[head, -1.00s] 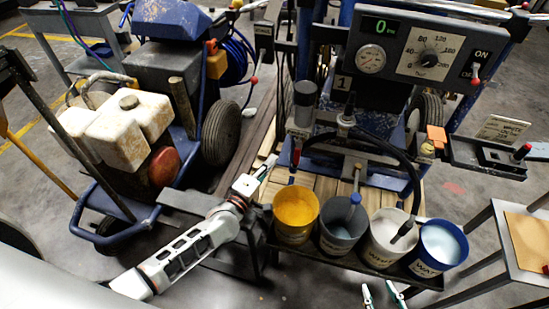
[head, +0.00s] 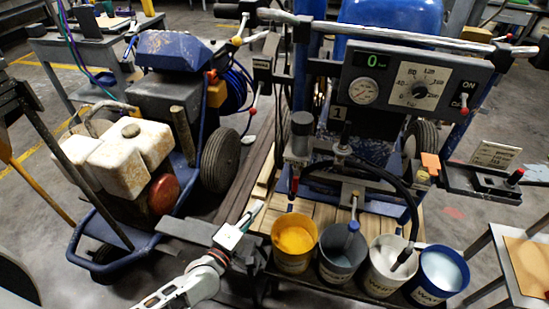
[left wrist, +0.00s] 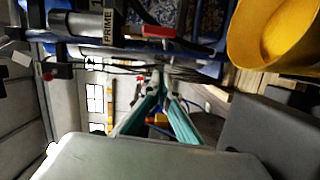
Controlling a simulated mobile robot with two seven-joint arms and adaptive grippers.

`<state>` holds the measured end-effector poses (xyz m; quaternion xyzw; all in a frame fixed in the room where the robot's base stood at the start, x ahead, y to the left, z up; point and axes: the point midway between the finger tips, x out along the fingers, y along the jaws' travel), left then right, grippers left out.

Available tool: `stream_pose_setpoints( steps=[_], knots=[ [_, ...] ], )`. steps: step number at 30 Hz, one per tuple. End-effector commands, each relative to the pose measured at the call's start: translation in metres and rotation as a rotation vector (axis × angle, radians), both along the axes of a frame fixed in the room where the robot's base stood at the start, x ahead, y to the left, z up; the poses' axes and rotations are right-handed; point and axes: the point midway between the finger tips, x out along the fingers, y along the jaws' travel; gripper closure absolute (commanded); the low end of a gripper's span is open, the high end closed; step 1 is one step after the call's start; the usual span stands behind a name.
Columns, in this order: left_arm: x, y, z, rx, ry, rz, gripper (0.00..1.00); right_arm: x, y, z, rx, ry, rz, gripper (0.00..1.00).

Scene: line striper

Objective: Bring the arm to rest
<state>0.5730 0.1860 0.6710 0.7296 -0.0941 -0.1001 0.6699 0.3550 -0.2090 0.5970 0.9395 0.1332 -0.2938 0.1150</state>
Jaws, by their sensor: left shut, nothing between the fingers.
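My left gripper (head: 253,213) is low in the head view, pointing up and away, left of the yellow paint bucket (head: 293,242). It is shut and empty. In the left wrist view its teal-lined fingers (left wrist: 160,88) come together near the middle. The left forearm runs out of the head view at the bottom edge. The yellow bucket also shows in the left wrist view (left wrist: 272,35), at the top right, apart from the fingers. My right gripper is not in view.
The striper's gauge panel (head: 410,80) reads 0. Grey (head: 341,247), white (head: 390,262) and blue (head: 440,272) buckets stand in a row right of the yellow one. An engine cart with a white tank (head: 115,155) stands left. A side table (head: 525,262) is at right.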

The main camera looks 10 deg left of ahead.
Motion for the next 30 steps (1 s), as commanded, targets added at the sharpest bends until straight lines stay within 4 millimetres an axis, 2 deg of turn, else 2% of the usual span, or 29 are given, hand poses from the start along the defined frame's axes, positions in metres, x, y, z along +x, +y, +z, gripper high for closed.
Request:
stream_pose_setpoints(
  steps=[5, 10, 15, 20, 23, 26, 30],
  knots=[
    [-0.001, -0.002, 0.0, 0.009, 0.001, -0.005, 1.0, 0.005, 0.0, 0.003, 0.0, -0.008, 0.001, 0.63],
    [-0.013, -0.021, 0.001, 0.127, 0.007, -0.066, 1.0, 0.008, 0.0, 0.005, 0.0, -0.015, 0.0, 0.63],
    [-0.039, -0.047, 0.0, 0.395, 0.014, -0.184, 1.0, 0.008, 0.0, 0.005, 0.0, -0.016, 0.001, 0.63],
    [-0.069, -0.056, -0.004, 0.74, 0.023, -0.304, 1.0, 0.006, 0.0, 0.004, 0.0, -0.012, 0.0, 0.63],
    [-0.089, -0.047, -0.008, 0.978, 0.04, -0.375, 1.0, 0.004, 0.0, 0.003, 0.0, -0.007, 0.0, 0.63],
    [-0.108, -0.029, -0.011, 1.2, 0.073, -0.436, 1.0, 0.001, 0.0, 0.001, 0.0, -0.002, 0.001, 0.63],
    [-0.134, 0.009, -0.011, 1.486, 0.142, -0.512, 1.0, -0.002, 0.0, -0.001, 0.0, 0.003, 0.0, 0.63]
  ],
)
